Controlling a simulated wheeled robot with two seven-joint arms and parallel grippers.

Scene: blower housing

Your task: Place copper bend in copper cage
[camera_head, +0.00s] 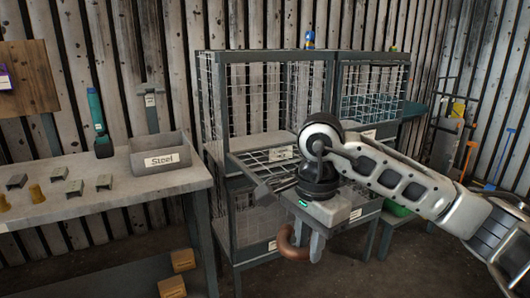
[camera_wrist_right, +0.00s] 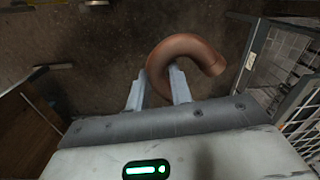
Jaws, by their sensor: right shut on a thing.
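The copper bend (camera_head: 288,246) is a brown curved pipe hanging from my right gripper (camera_head: 304,238), in front of the cage rack. My right gripper is shut on it. In the right wrist view, the bend (camera_wrist_right: 192,44) curls like a hook, with one end between the two fingers of the gripper (camera_wrist_right: 157,88); the floor shows below. A wire cage (camera_head: 266,95) with a grey frame stands behind, with a mesh flap (camera_head: 262,165) folded down at its front. Another mesh cage (camera_head: 370,92) adjoins it at right. Their labels are too small to read, and my arm hides parts of the rack.
A workbench (camera_head: 110,195) at left holds a grey bin labelled Steel (camera_head: 160,152), several small metal brackets and yellow parts. The rack frame (camera_wrist_right: 258,48) is close at right in the wrist view.

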